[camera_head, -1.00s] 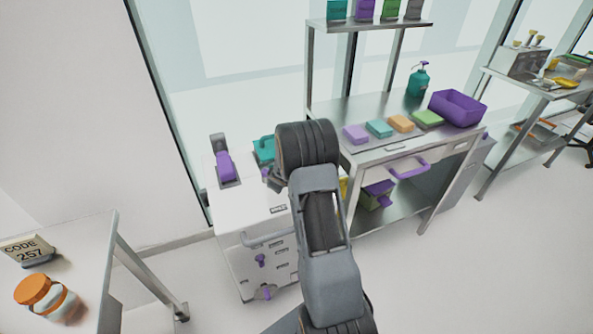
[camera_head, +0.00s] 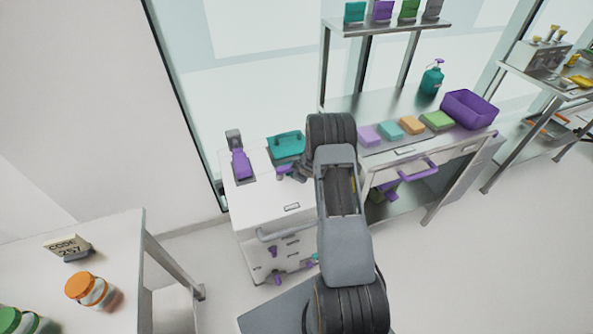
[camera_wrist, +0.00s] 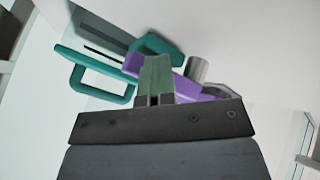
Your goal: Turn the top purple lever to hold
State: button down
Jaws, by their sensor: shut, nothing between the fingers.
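A purple lever (camera_wrist: 195,88) with a grey cylindrical pivot lies at my fingertips in the wrist view. It seems to be the purple piece (camera_head: 283,172) beside the teal box on the white cabinet in the head view. My gripper (camera_wrist: 157,70) is shut and empty; its fingers overlap the lever in the wrist view, and I cannot tell whether they touch it. In the head view my gripper (camera_head: 299,170) is mostly hidden behind my arm. Another purple lever (camera_head: 241,165) stands on a grey base at the cabinet's left. Lever markings are not readable.
The white cabinet (camera_head: 262,212) has a front handle and small purple levers (camera_head: 273,252) low down. A teal box (camera_head: 287,145) sits on top; its handle (camera_wrist: 75,75) is left of my fingers. A bench with sponges and a purple bin (camera_head: 470,109) stands right.

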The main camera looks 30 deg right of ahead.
jog(key=shift+w+d+r, duration=0.35)
jog(key=shift+d, duration=0.05)
dwell(0.4)
jog(key=shift+s+f+b, duration=0.3)
jog(key=shift+s+b, duration=0.05)
jog(key=shift+b, duration=0.1)
jog(key=s, duration=0.1)
jog(key=s+b, duration=0.2)
jog(key=shift+a+f, duration=0.25)
jog(key=shift+a, duration=0.05)
jog(key=s+d+r+p, duration=0.2)
jog(key=s+r+p, duration=0.1)
jog(key=s+r, duration=0.3)
notch_tip(320, 180, up, 2)
jog(key=shift+d+r, duration=0.2)
jog(key=shift+d, duration=0.15)
